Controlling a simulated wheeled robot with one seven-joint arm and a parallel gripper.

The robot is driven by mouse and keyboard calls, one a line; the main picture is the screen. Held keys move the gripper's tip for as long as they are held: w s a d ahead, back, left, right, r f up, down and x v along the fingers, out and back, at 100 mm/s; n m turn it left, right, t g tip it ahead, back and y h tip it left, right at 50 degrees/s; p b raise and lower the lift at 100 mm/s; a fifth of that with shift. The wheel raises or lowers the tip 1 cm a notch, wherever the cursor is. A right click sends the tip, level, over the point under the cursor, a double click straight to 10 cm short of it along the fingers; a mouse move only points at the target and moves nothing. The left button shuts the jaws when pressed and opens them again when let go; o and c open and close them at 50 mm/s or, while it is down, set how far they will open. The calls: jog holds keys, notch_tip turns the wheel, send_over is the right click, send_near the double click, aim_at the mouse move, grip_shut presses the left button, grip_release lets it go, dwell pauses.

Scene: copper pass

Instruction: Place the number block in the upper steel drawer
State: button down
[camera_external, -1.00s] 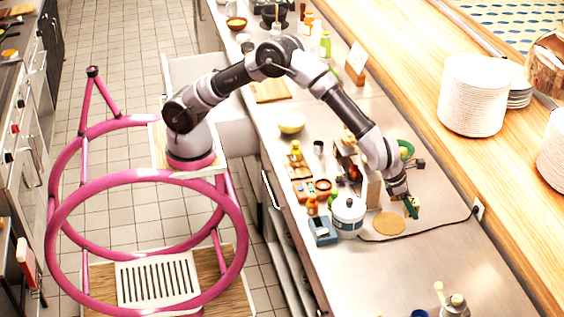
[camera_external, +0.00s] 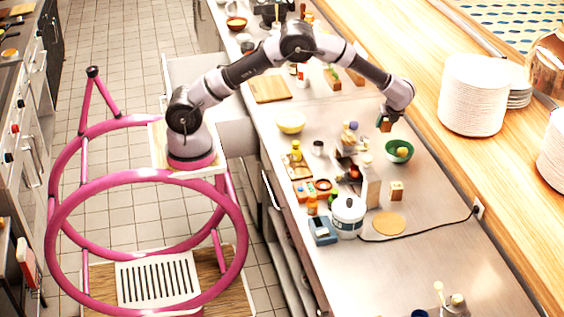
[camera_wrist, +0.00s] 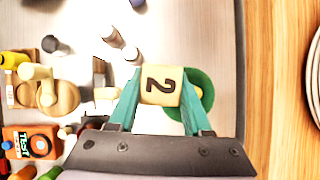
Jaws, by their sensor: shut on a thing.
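The number block (camera_wrist: 161,85) is a pale wooden cube with a black 2 on its face. In the wrist view it sits between the green fingers of my gripper (camera_wrist: 160,100), which is shut on it. In the external view my gripper (camera_external: 385,124) is raised above the counter beyond the green bowl, and the block is too small to make out there. A pale steel drawer (camera_external: 190,72) appears pulled out from the counter front, behind my arm's base. My arm hides part of it, and its inside is not clear.
A green bowl (camera_external: 399,151) stands below my gripper. Another wooden block (camera_external: 396,190), a round tan board (camera_external: 389,223), a white pot (camera_external: 348,215) and a yellow bowl (camera_external: 291,122) stand on the counter. Stacked plates (camera_external: 472,95) stand on the wooden ledge. The near counter is mostly clear.

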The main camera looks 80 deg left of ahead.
jog(key=s+a+n+g+h, duration=0.2)
jog(key=s+a+n, duration=0.45)
jog(key=a, duration=0.65)
jog(key=s+a+n+g+h, duration=0.25)
jog(key=s+a+n, duration=0.25)
jog(key=a+n, duration=0.5)
jog(key=s+a+n+g+h, duration=0.25)
jog(key=s+a+n, duration=0.3)
jog(key=a, duration=0.95)
jog(key=s+a+r+n+t+h, duration=0.1)
jog(key=s+a+n+t, duration=0.3)
jog(key=s+a+n, duration=0.55)
jog(key=s+a+r+n+t+h, duration=0.1)
jog(key=s+a+n+t, duration=0.2)
jog(key=s+n, duration=0.75)
jog(key=s+a+r+n+t+h, duration=0.1)
jog(key=s+a+n+t, duration=0.45)
jog(key=s, duration=0.95)
jog(key=shift+m+g, duration=0.65)
jog(key=shift+g, duration=0.3)
jog(key=f, duration=2.8)
jog(key=a+f, duration=0.1)
jog(key=f, duration=1.3)
jog(key=shift+w+f, duration=0.2)
jog(key=shift+f, duration=0.1)
jog(key=shift+f, duration=0.15)
jog(key=shift+c, duration=1.7)
grip_release()
